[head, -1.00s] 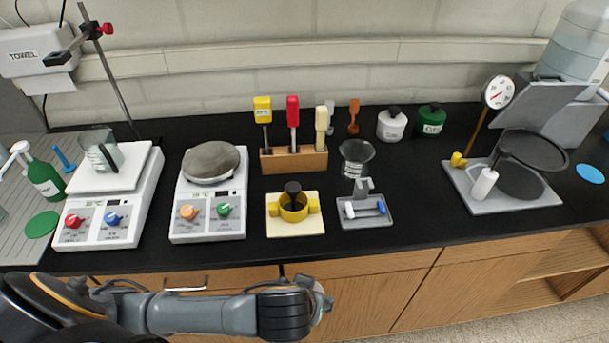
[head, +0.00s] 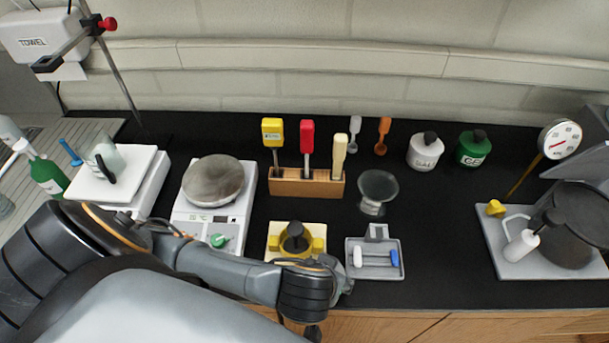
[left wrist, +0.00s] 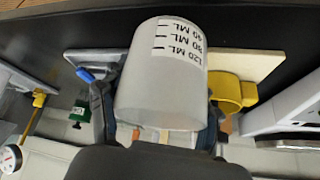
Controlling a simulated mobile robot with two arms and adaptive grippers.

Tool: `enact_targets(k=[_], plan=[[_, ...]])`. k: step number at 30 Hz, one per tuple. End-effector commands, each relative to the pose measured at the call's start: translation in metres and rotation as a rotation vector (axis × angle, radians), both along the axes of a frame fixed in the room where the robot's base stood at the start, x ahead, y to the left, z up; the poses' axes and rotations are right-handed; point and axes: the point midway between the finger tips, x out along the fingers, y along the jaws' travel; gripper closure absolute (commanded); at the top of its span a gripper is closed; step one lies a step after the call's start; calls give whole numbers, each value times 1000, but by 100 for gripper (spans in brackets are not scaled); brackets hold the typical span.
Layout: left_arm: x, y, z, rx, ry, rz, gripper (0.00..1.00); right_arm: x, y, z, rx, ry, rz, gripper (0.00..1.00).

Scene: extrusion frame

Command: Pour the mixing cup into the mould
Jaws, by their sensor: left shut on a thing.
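My left gripper (left wrist: 160,110) is shut on a translucent cup with 40, 80 and 120 ML marks, the mixing cup (left wrist: 160,75). The cup fills the middle of the left wrist view, its print upside down; its contents cannot be made out. In the head view my left wrist hides most of the gripper and cup, at the counter's front edge. A yellow ring-shaped piece on a cream plate, apparently the mould (head: 297,240), lies just behind my wrist. It also shows right of the cup in the left wrist view (left wrist: 232,92). My right gripper is not in view.
A grey tray (head: 375,270) with white and blue pieces lies right of the mould, with a clear vessel (head: 377,185) behind it. A scale (head: 215,215) stands left and a tool block (head: 306,187) behind. Bare counter (head: 445,235) lies right of the tray.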

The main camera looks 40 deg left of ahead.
Motion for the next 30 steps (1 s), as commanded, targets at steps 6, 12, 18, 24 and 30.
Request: enact_targets(k=[6,12,18,24,30], plan=[[4,3,7,-26,11,2,59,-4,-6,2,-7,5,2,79],[5,7,24,-93,44,2,59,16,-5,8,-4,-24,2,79],[8,15,39,-197,102,3,59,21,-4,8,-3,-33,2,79],[13,23,52,-312,163,4,59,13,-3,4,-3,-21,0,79],[17,31,60,-425,224,4,59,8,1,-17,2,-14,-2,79]])
